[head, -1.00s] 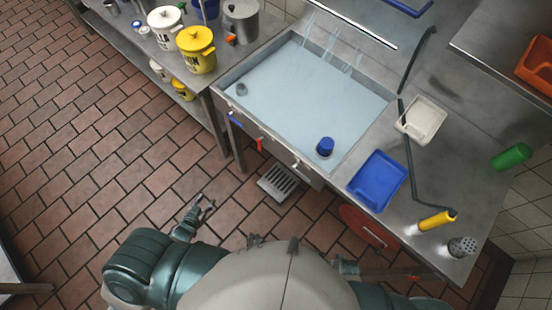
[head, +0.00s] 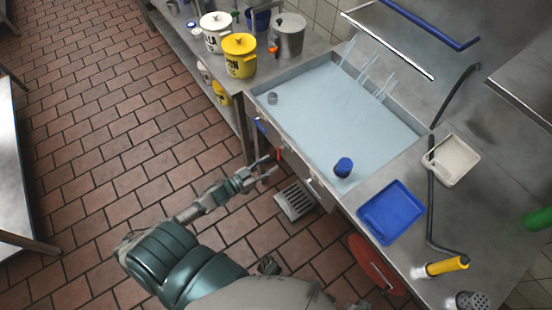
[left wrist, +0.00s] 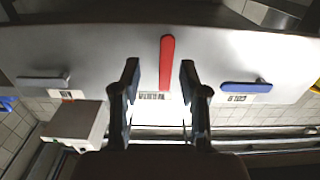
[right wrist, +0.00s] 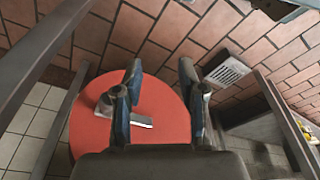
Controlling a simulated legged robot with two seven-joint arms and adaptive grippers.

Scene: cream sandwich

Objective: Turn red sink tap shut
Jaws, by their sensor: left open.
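The red tap handle (head: 278,154) is on the front panel of the sink (head: 315,185). In the left wrist view the red handle (left wrist: 166,62) is long and upright, with a label below it. My left gripper (head: 267,169) is open in front of the panel. In its wrist view, the left fingers (left wrist: 160,78) stand apart on either side of the red handle; I cannot tell how far in front of it they are. My right gripper (right wrist: 160,75) is open and empty, facing a red disc (right wrist: 90,115) near the floor.
A blue handle (left wrist: 245,86) and a grey handle (left wrist: 42,81) lie level on the same panel. The sink holds pale water and a blue-topped item (head: 343,167). A floor drain grate (head: 294,201) lies below. A blue tray (head: 391,212) is on the counter.

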